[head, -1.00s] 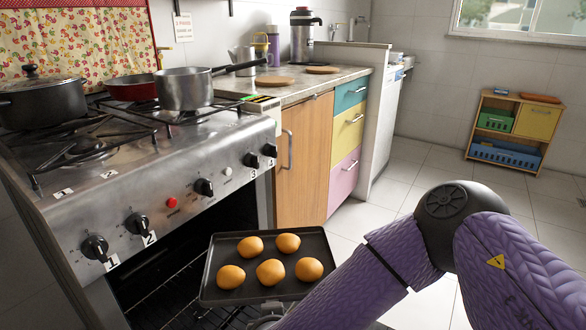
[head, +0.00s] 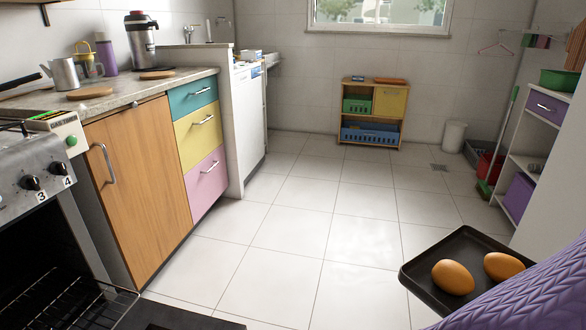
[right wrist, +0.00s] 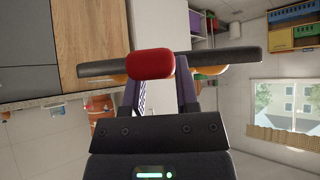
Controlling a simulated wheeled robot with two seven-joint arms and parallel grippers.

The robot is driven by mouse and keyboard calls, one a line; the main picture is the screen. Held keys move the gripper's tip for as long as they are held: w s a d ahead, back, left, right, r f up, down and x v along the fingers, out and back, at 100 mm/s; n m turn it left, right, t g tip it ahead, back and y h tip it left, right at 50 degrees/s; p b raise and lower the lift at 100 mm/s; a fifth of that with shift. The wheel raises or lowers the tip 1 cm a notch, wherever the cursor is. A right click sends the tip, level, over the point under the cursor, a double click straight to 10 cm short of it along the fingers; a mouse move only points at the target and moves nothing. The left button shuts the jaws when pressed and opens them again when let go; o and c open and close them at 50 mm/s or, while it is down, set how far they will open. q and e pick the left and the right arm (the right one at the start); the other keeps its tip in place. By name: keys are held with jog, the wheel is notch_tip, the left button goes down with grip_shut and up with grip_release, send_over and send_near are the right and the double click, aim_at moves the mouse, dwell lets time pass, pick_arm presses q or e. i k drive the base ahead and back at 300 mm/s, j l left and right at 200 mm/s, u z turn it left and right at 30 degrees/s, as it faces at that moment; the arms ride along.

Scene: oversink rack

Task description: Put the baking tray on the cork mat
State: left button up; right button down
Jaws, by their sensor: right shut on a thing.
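The dark baking tray (head: 440,262) is at the lower right of the head view, over the floor and clear of the oven. Round orange-brown buns (head: 453,277) sit on it; my purple right arm hides the rest of it. In the right wrist view, my right gripper (right wrist: 160,88) is shut on the edge of the tray (right wrist: 225,60), with a red piece (right wrist: 152,66) at the grip. Two round cork mats lie flat on the counter, a nearer one (head: 89,93) and a farther one (head: 157,75). My left gripper is not in view.
The counter (head: 125,88) also holds a metal pot (head: 65,74), a purple bottle (head: 107,55) and a flask (head: 141,45) behind the mats. The oven (head: 50,290) stands open at left, its rack showing. The middle floor (head: 300,220) is clear. Shelves (head: 530,165) stand at right.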

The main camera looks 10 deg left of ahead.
aim_at(89, 90)
jog(key=i+l+z, duration=0.35)
jog(key=i, duration=0.4)
jog(key=i+l+z, duration=0.2)
jog(key=i+u, duration=0.4)
jog(key=i, duration=0.2)
jog(key=i+u, duration=0.35)
jog(key=i, duration=0.25)
jog(key=i+l+u, duration=0.4)
jog(key=i, duration=0.2)
